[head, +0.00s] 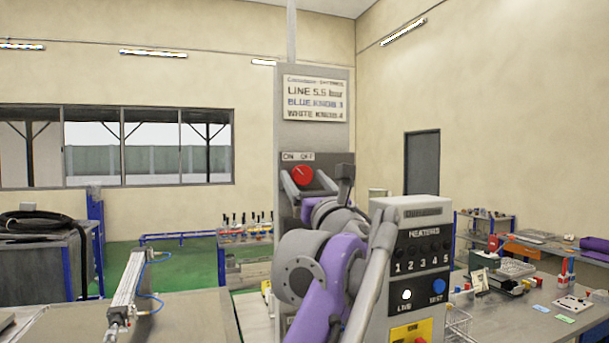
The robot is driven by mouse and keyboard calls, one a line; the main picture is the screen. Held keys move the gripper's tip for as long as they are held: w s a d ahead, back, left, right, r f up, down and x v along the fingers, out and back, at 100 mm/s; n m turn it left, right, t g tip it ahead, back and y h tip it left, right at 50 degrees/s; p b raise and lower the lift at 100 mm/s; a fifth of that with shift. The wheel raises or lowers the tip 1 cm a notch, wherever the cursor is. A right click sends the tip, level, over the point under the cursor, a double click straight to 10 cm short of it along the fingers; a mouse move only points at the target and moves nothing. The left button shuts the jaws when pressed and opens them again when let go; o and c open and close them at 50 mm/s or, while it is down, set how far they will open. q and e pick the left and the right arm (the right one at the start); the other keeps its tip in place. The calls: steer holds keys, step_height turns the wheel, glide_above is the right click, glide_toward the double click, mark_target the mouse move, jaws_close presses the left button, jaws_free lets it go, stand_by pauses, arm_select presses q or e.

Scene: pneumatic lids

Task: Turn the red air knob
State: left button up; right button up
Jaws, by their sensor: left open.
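The red air knob (302,176) is round and sits on a grey upright panel, under a label (298,156) reading ON and OFF. A pale mark on the knob seems to slant to the upper left. My left gripper (309,189) is open just below and in front of the knob, with grey fingers pointing toward the panel. I cannot tell whether a finger touches the knob. My purple and grey arm hides the lower part of the panel. My right gripper is not in view.
A grey heater box (412,262) with numbered knobs stands close on the right of my arm. A sign (315,101) is above the knob. A cylinder (129,287) with a blue hose lies on the left table (193,310). A cluttered workbench (540,322) is at right.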

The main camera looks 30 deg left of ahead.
arm_select(q)
steer(key=shift+w+a+r, duration=0.1)
steer(key=shift+w+a, duration=0.05)
steer(key=shift+a, duration=0.05)
jaws_close()
stand_by(0.4)
